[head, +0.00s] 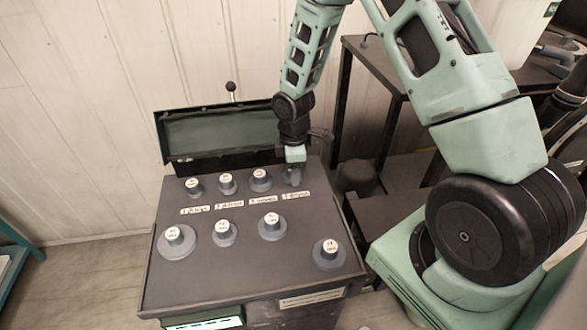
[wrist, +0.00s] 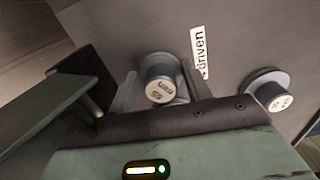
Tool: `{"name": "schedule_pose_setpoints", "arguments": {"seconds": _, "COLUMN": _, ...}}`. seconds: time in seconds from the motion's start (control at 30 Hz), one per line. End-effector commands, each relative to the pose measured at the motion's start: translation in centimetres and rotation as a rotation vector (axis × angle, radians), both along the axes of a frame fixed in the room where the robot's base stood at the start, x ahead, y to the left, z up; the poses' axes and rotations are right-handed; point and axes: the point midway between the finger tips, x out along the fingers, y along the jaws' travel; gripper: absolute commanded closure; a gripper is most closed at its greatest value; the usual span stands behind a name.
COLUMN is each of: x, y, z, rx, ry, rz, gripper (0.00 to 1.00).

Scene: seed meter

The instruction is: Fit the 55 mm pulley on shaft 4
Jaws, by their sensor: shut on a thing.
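My gripper (head: 292,174) points down at the back right of the dark cabinet top, behind the rightmost label of the back row. In the wrist view my gripper (wrist: 162,80) is shut on a grey pulley with a round white label (wrist: 160,86), one finger on each side; the label seems to read 55. The label strip reading "driven" (wrist: 200,52) lies on the top beside it. Shaft 4 itself is hidden by the gripper and the pulley. I cannot tell whether the pulley sits on the shaft or hangs just above it.
The back row holds three labelled grey parts, the nearest at my gripper's left (head: 260,180). Several pulleys stand in front, including a front-right one (head: 329,255) and a wide one at left (head: 177,241). An open green lid (head: 218,133) stands behind.

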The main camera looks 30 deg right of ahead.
Motion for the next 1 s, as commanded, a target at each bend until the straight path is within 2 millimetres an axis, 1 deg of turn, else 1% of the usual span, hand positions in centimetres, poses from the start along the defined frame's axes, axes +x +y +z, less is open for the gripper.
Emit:
{"name": "schedule_pose_setpoints", "arguments": {"seconds": 0.3, "x": 0.0, "y": 0.0, "z": -0.5, "rx": 0.000, "ry": 0.000, "rz": 0.000, "gripper": 0.75}}
{"name": "schedule_pose_setpoints", "arguments": {"seconds": 0.33, "x": 0.0, "y": 0.0, "z": -0.5, "rx": 0.000, "ry": 0.000, "rz": 0.000, "gripper": 0.45}}
{"name": "schedule_pose_setpoints", "arguments": {"seconds": 0.37, "x": 0.0, "y": 0.0, "z": -0.5, "rx": 0.000, "ry": 0.000, "rz": 0.000, "gripper": 0.37}}
{"name": "schedule_pose_setpoints", "arguments": {"seconds": 0.4, "x": 0.0, "y": 0.0, "z": -0.5, "rx": 0.000, "ry": 0.000, "rz": 0.000, "gripper": 0.26}}
{"name": "schedule_pose_setpoints", "arguments": {"seconds": 0.67, "x": 0.0, "y": 0.0, "z": -0.4, "rx": 0.000, "ry": 0.000, "rz": 0.000, "gripper": 0.26}}
{"name": "schedule_pose_setpoints", "arguments": {"seconds": 0.77, "x": 0.0, "y": 0.0, "z": -0.1, "rx": 0.000, "ry": -0.001, "rz": -0.001, "gripper": 0.26}}
{"name": "schedule_pose_setpoints", "arguments": {"seconds": 0.87, "x": 0.1, "y": 0.0, "z": 0.9, "rx": 0.001, "ry": -0.003, "rz": -0.002, "gripper": 0.26}}
{"name": "schedule_pose_setpoints", "arguments": {"seconds": 0.97, "x": 0.1, "y": -0.1, "z": 2.7, "rx": 0.000, "ry": -0.005, "rz": -0.003, "gripper": 0.26}}
{"name": "schedule_pose_setpoints", "arguments": {"seconds": 1.0, "x": 0.1, "y": -0.1, "z": 3.6, "rx": 0.000, "ry": -0.005, "rz": -0.003, "gripper": 0.26}}
